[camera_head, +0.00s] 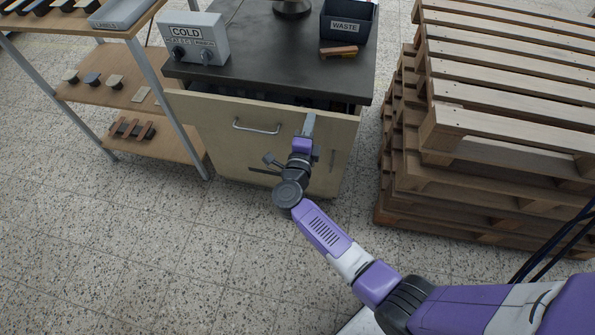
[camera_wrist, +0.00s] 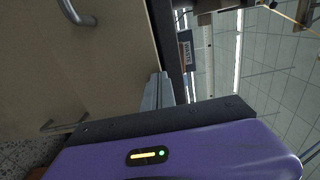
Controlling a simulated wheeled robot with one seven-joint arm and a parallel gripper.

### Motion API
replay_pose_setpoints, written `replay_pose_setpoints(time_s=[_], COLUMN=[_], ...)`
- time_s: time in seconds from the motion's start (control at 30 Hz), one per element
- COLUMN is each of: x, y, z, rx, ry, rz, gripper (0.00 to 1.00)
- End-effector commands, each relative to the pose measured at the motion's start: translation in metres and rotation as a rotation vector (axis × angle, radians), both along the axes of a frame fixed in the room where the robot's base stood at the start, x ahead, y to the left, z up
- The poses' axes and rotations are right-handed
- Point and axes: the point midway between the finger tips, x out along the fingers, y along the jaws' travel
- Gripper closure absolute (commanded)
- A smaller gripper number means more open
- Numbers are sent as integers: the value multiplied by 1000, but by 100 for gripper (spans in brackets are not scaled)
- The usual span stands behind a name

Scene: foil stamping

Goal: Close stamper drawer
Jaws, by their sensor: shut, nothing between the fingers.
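The stamper drawer (camera_head: 230,127) is the wide light-wood front with a metal bar handle (camera_head: 256,127) under the dark worktop. It stands out from the cabinet, with a dark gap showing behind its top edge. My gripper (camera_head: 309,124) is shut and empty, in front of the right part of the drawer front near its top edge. In the wrist view the shut fingers (camera_wrist: 157,92) lie beside the drawer front (camera_wrist: 110,60), and the handle (camera_wrist: 76,12) shows at the top left. I cannot tell whether the fingertips touch the drawer.
The dark worktop (camera_head: 270,50) holds a grey control box (camera_head: 195,38) marked COLD and a WASTE bin (camera_head: 347,25). Stacked wooden pallets (camera_head: 480,130) stand close on the right. A wooden shelf unit (camera_head: 120,95) stands on the left. The speckled floor (camera_head: 150,250) in front is clear.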

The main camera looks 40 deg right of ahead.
Motion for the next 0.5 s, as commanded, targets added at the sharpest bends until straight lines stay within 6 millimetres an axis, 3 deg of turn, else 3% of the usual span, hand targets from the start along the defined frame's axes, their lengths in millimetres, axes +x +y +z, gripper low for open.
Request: replay_pose_setpoints(time_s=[0.2, 0.5], x=[11, 15], y=[-14, -19], z=[-1, 0], rx=[1, 1], ry=[-1, -1], rz=[0, 0], gripper=[100, 100])
